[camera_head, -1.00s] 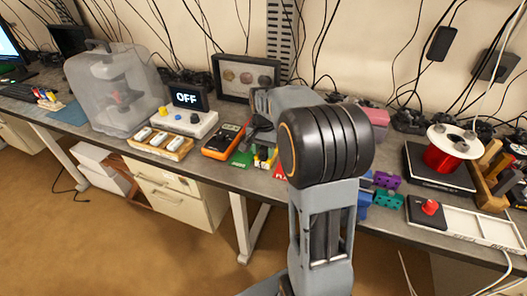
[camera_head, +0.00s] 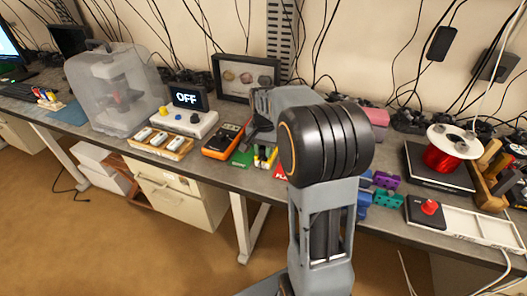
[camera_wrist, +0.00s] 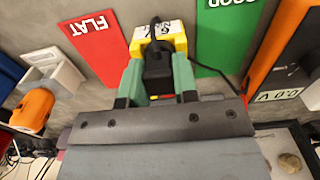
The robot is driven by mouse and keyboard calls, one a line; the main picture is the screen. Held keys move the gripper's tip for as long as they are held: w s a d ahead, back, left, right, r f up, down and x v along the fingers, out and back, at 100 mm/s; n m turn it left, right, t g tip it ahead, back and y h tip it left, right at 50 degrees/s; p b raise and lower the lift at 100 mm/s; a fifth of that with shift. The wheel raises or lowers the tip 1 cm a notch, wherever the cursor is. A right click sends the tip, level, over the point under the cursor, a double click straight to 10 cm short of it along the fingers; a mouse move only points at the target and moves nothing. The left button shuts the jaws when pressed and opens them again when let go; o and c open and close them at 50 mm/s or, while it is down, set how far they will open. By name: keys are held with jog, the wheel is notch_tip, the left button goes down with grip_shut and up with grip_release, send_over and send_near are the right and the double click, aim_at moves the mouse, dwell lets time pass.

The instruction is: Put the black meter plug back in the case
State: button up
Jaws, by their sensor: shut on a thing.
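My gripper (camera_wrist: 158,78) is shut on the black meter plug (camera_wrist: 158,60), which sits between its green fingers in the wrist view. A black lead runs up from the plug. A yellow block (camera_wrist: 177,40) with a white label is right at the plug and fingertips; I cannot tell whether the plug sits in it or in front of it. The orange meter (camera_head: 222,141) lies left of my gripper in the head view; its display (camera_wrist: 278,95) shows at the right of the wrist view. I cannot identify the case for certain.
A red FLAT card (camera_wrist: 95,45) and a green card (camera_wrist: 225,35) lie either side of the yellow block. A wooden tray (camera_head: 160,143) and a control box reading OFF (camera_head: 185,122) stand left. Purple and teal blocks (camera_head: 387,188) and a red spool (camera_head: 447,155) are right.

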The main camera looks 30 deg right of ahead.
jog(key=o, duration=0.3)
jog(key=c, duration=0.3)
jog(key=shift+r+p, duration=1.1)
jog(key=shift+r, duration=0.2)
jog(key=shift+r+p, duration=1.45)
jog(key=shift+r, duration=0.15)
jog(key=o, duration=0.4)
jog(key=shift+c, duration=0.2)
jog(key=c, duration=0.3)
